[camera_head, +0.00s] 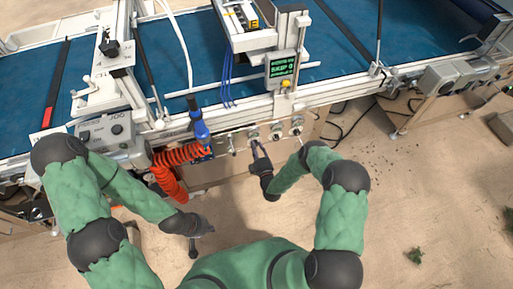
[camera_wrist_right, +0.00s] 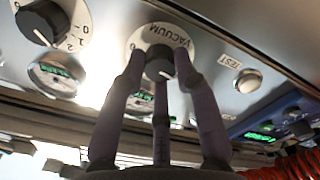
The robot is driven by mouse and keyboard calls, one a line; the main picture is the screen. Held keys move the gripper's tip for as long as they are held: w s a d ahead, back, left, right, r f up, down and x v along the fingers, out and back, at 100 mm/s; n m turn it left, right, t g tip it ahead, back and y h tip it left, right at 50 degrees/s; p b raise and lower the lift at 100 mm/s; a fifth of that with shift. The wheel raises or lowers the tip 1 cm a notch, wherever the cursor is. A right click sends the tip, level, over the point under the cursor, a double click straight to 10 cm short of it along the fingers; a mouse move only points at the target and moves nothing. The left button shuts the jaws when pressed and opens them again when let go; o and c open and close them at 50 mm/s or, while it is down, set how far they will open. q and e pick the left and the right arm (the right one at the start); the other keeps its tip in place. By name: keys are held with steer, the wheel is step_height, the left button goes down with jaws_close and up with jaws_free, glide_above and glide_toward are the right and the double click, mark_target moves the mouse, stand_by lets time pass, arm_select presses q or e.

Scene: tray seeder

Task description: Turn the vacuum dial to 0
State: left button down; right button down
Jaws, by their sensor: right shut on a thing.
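The vacuum dial (camera_wrist_right: 158,62) is a black knob on a round white plate lettered VACUUM, seen upside down in the right wrist view. My right gripper (camera_wrist_right: 160,75) has its fingers on both sides of the knob and is shut on it. A pale pointer line shows on the knob, but I cannot tell which number it points to. In the head view my right gripper (camera_head: 256,148) reaches up to the control panel on the machine's front. My left gripper (camera_head: 196,229) hangs over the floor, away from the panel; its finger state is unclear.
A second black dial (camera_wrist_right: 42,22) with numbers, a gauge (camera_wrist_right: 54,77) and a TEST button (camera_wrist_right: 248,81) sit close to the vacuum dial. A coiled red hose (camera_head: 172,160) hangs left of the panel. A green-lit display (camera_head: 282,68) stands above it.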

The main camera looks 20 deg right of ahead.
steer(key=shift+w+a+r+n, duration=0.1)
steer(key=shift+a+r+n, duration=0.1)
steer(key=shift+n, duration=0.6)
steer(key=c, duration=0.9)
jaws_free()
steer(key=shift+a+f, duration=0.1)
steer(key=shift+c, duration=0.2)
steer(key=s, duration=1.2)
steer(key=shift+d, duration=0.3)
